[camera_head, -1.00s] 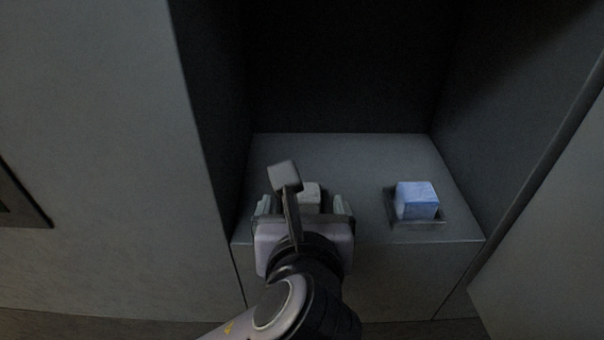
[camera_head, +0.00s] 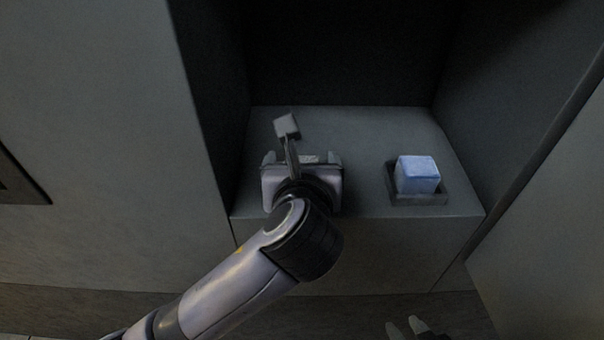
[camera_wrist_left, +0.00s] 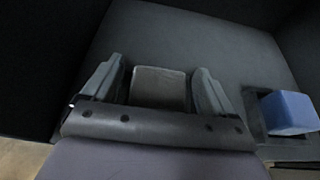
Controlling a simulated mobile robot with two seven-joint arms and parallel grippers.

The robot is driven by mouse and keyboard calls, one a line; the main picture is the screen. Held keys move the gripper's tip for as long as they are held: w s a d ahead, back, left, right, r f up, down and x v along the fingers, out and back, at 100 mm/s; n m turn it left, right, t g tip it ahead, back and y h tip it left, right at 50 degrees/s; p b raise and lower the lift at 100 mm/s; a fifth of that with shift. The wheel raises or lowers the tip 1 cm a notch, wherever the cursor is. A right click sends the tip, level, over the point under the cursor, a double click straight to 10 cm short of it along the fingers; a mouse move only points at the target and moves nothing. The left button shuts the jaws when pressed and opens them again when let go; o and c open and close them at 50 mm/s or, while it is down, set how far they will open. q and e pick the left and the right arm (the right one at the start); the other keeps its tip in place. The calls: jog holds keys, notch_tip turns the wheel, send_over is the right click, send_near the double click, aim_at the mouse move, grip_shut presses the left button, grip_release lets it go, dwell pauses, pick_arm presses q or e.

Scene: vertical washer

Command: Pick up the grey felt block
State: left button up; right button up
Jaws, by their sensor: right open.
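The grey felt block (camera_wrist_left: 159,87) sits between the two fingers of my left gripper (camera_wrist_left: 156,88) in the left wrist view, with a gap to the finger on each side. In the head view only a small part of the grey block (camera_head: 309,158) shows past my left gripper (camera_head: 301,160), which is open at the left of the shelf. The block's lower part is hidden by my gripper. My right gripper (camera_head: 406,327) shows only its fingertips at the bottom edge of the head view, open and away from the block.
A blue block (camera_head: 417,174) sits in a shallow dark square tray (camera_head: 434,199) at the right of the grey shelf (camera_head: 365,130). Dark walls enclose the shelf at the left, right and back. Bare shelf lies between my left gripper and the tray.

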pick_arm(q)
jog(key=c, duration=0.9)
jog(key=shift+o, duration=0.2)
